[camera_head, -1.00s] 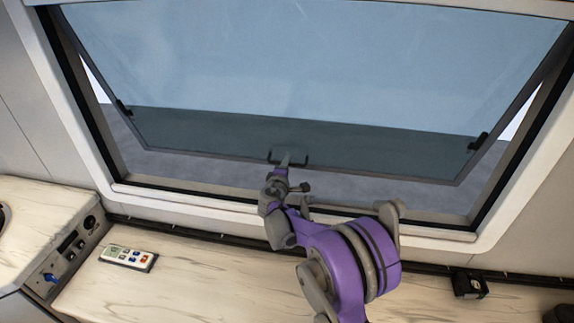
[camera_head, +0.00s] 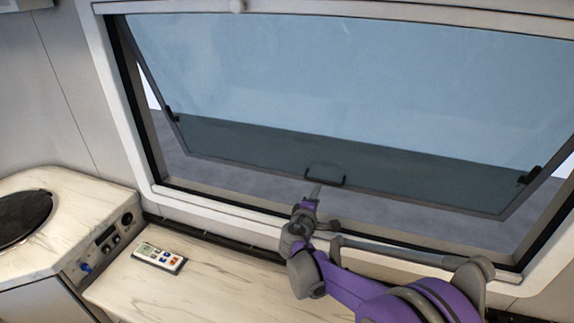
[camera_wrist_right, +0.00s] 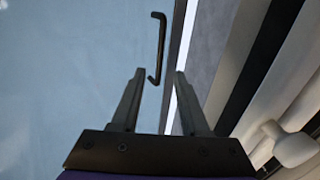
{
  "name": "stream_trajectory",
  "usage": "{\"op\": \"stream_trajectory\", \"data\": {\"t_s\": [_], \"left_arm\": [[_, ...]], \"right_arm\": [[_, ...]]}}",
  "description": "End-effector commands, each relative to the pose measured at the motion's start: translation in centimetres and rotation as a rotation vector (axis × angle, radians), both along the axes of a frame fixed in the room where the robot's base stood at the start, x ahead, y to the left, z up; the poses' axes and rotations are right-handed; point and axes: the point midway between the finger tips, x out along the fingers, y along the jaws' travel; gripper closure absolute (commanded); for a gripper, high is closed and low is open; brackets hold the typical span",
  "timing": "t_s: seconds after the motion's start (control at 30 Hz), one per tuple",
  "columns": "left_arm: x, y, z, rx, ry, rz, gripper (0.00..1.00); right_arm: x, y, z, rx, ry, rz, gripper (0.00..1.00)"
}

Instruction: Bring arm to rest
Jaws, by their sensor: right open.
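My right arm reaches up from the lower right in the head view. Its gripper (camera_head: 315,192) is just below the black handle (camera_head: 325,177) on the lower edge of the tilted-open window (camera_head: 350,110). In the right wrist view the gripper (camera_wrist_right: 160,75) has its two fingers apart with nothing between them. The handle (camera_wrist_right: 157,48) lies beyond the fingertips there, apart from them. My left gripper is not in view.
At left is a raised counter section with a dark round inset (camera_head: 22,217) and a switch panel (camera_head: 108,238). The window frame (camera_head: 135,150) surrounds the opening.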

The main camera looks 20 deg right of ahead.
Motion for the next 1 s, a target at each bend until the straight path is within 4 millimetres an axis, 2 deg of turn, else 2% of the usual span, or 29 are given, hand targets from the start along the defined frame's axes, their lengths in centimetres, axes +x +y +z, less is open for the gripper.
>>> {"op": "stream_trajectory", "data": {"t_s": [0.17, 0.27, 0.4, 0.57, 0.8, 0.9, 1.0], "left_arm": [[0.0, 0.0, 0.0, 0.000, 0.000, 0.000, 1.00], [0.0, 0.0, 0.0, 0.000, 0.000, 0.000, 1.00], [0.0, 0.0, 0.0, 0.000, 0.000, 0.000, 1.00], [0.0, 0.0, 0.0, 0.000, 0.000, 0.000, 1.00], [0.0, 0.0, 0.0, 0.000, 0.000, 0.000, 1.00], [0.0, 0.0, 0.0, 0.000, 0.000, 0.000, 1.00], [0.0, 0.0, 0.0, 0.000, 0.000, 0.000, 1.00]], "right_arm": [[-0.7, -0.1, 0.2, 0.029, 0.001, -0.011, 0.55], [-2.8, -0.2, 0.4, 0.113, 0.004, -0.041, 0.55], [-7.9, 0.1, 0.3, 0.319, 0.018, -0.112, 0.55], [-14.6, 1.4, -0.9, 0.581, 0.048, -0.202, 0.55], [-24.8, 5.6, -4.1, 0.971, 0.117, -0.326, 0.55], [-28.5, 7.8, -5.5, 1.120, 0.153, -0.369, 0.55], [-31.3, 9.8, -6.7, 1.241, 0.184, -0.401, 0.55]]}}
